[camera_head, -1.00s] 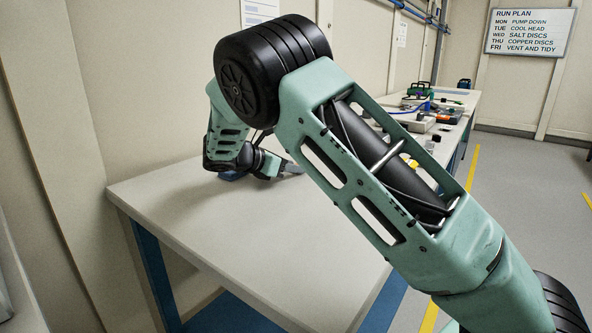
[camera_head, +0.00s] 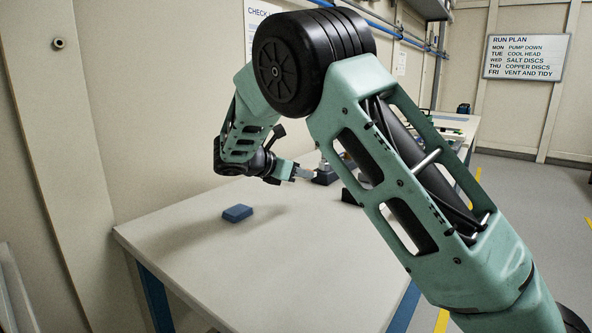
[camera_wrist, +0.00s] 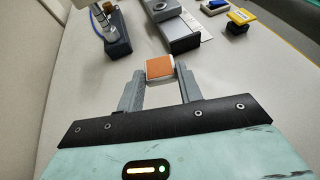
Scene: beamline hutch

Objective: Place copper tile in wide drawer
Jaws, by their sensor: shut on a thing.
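The copper tile (camera_wrist: 160,67) is a small square with an orange-brown top and a pale edge, seen in the wrist view. My gripper (camera_wrist: 158,76) is shut on it, with one grey finger on each side. In the head view my gripper (camera_head: 303,171) is above the table, and the tile is too small there to make out clearly. I cannot make out a wide drawer in either view.
A blue block (camera_head: 237,213) lies on the pale table (camera_head: 260,270). In the wrist view a dark-based stand (camera_wrist: 117,46) and a grey device (camera_wrist: 180,36) stand ahead, with a yellow-and-black item (camera_wrist: 240,18) to the right. The near tabletop is mostly clear.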

